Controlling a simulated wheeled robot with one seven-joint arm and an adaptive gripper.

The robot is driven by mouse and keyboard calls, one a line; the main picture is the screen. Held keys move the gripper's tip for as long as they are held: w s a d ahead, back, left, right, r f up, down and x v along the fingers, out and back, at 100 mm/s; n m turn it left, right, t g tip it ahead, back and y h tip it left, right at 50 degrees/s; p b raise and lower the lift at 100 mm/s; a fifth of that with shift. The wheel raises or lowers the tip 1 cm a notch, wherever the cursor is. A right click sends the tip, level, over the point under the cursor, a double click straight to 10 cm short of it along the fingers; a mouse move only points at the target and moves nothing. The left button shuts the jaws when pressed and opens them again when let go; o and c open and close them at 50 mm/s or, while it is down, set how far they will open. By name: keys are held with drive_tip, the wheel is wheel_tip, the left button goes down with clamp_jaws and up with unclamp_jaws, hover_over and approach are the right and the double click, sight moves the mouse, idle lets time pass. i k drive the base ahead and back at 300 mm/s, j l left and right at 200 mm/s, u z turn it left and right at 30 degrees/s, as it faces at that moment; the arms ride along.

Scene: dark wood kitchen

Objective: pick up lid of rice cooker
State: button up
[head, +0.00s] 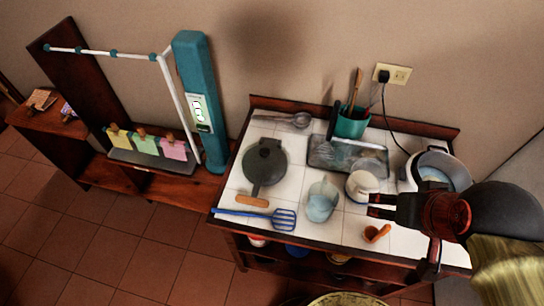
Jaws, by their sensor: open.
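The rice cooker (408,178) appears to be the pale, round, open-topped pot at the right of the tiled counter, with a cord running up to the wall socket. My arm partly hides it. I cannot clearly tell which thing is its lid; a small round pale object (361,186) left of the cooker may be it. My gripper (371,205) points left over the counter, just in front of this pale object in the picture. It is open, with nothing seen between its fingers. I cannot tell its height above the counter.
A clear jug (321,203) stands left of my gripper, and an orange-brown item (376,233) lies below it. A dark tray (322,152), green utensil pot (351,124), dark pan (265,160) and blue spatula (284,218) crowd the counter. Bare tiles (340,233) show near the front.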

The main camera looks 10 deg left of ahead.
sight(263, 162)
drive_tip(key=k+j+z, duration=0.35)
drive_tip(key=j, duration=0.2)
drive_tip(key=k+j+z, duration=0.2)
drive_tip(key=j+z, duration=0.2)
drive_tip(key=j, duration=0.15)
drive_tip(key=k+j+z, duration=0.35)
